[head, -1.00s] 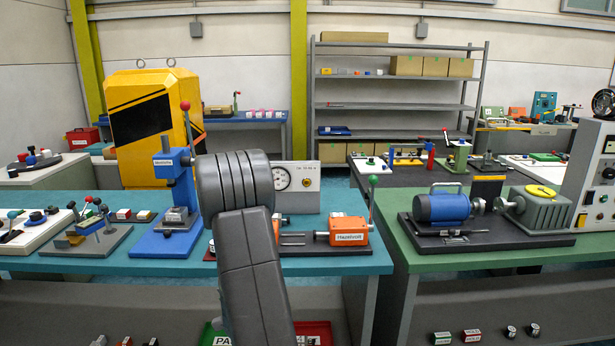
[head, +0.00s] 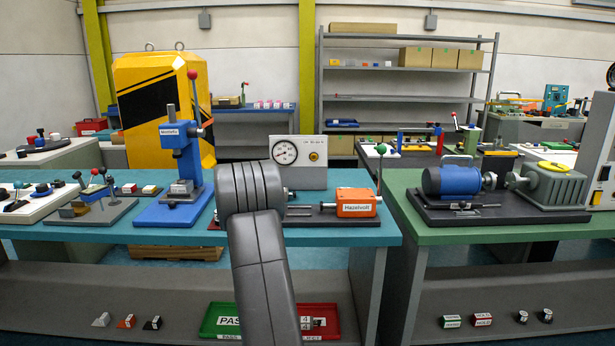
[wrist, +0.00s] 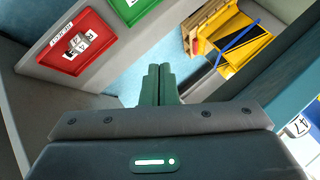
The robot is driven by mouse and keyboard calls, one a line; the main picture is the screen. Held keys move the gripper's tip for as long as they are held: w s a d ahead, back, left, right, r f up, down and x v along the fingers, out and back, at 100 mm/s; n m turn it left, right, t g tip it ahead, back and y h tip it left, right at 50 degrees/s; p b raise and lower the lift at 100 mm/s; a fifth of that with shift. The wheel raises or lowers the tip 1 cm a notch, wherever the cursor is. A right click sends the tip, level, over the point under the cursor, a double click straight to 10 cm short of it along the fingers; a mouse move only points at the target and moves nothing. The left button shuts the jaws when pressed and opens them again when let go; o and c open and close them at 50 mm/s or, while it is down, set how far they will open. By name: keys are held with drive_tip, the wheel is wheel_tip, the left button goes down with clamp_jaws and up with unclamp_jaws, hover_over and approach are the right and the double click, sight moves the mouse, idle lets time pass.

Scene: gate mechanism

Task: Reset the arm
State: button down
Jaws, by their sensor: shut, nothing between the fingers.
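My arm (head: 262,255) rises through the middle of the head view, where my gripper is hidden. In the wrist view my gripper (wrist: 161,84) has its two dark green fingers side by side, closed together and empty. The fingers point over a light blue floor, with nothing touching them in that view.
A red tray (wrist: 98,22) with a small labelled block in it and a green tray lie left of the fingers in the wrist view. A wooden pallet (wrist: 200,22) lies beyond. In the head view, a teal bench (head: 330,238) and a green bench (head: 398,205) carry machines.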

drive_tip(key=w+d+f+h+b, duration=0.1)
drive_tip(key=w+d+f+b, duration=0.1)
drive_tip(key=f+b, duration=0.1)
drive_tip(key=w+d+f+n+h+b, duration=0.1)
drive_tip(key=w+d+f+b, duration=0.1)
drive_tip(key=f, duration=0.4)
drive_tip(key=shift+w+d+f+g+b, duration=0.2)
drive_tip(key=shift+d+g+b, duration=0.1)
drive_tip(key=shift+b, duration=0.3)
